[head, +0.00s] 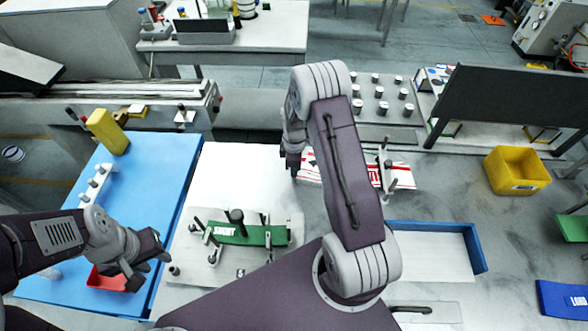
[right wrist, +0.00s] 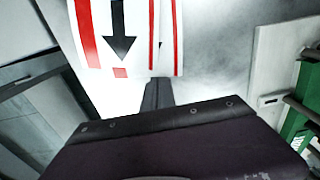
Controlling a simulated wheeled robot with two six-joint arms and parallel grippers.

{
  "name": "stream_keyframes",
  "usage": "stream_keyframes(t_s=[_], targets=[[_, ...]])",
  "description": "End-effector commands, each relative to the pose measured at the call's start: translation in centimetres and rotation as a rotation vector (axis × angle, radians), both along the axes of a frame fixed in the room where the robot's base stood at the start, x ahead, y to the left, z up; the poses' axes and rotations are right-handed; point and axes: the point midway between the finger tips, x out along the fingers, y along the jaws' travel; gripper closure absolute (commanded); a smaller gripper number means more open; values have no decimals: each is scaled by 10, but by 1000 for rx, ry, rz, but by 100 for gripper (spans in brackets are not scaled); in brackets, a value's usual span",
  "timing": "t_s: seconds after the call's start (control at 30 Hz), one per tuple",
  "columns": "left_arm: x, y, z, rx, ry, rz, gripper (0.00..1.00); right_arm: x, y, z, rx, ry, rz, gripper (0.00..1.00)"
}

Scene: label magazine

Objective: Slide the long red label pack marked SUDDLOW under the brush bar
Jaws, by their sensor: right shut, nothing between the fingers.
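A long white label pack with red stripes and partly hidden red lettering (head: 312,171) lies at the back middle of the bench, beyond my right forearm. The name on it cannot be read. In the right wrist view its near end (right wrist: 123,35) shows red bands and a black arrow. My right gripper (head: 293,170) is shut and empty at the pack's left end; its dark fingertips (right wrist: 157,92) are close to the pack's edge, and contact cannot be told. A bar on upright posts (head: 387,166) crosses the pack's right part. My left gripper (head: 150,262) is open and empty at the left.
A green pack marked SHORT (head: 255,235) sits in a fixture in front. A red tray (head: 103,281) is below my left gripper on the blue mat (head: 62,245). A blue-rimmed tray (head: 478,252) and a yellow bin (head: 516,172) stand at right.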

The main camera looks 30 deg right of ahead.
Motion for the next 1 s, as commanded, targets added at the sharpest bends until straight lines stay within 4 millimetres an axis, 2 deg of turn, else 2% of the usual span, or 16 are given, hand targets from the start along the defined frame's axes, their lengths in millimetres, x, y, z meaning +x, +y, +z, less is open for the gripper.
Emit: stream_keyframes(t_s=[0.17,0.4,0.6,0.77,1.0], targets=[[0,0,1,0,0,0,64,-17,-28,1,1,1,-8,100],[0,0,1,0,0,0,64,-55,-89,0,0,0,-9,100],[0,0,0,0,0,0,64,-81,-131,0,0,0,-6,100],[0,0,0,0,0,0,64,-90,-146,0,0,0,-2,100],[0,0,0,0,0,0,64,-91,-148,0,0,0,0,100]])
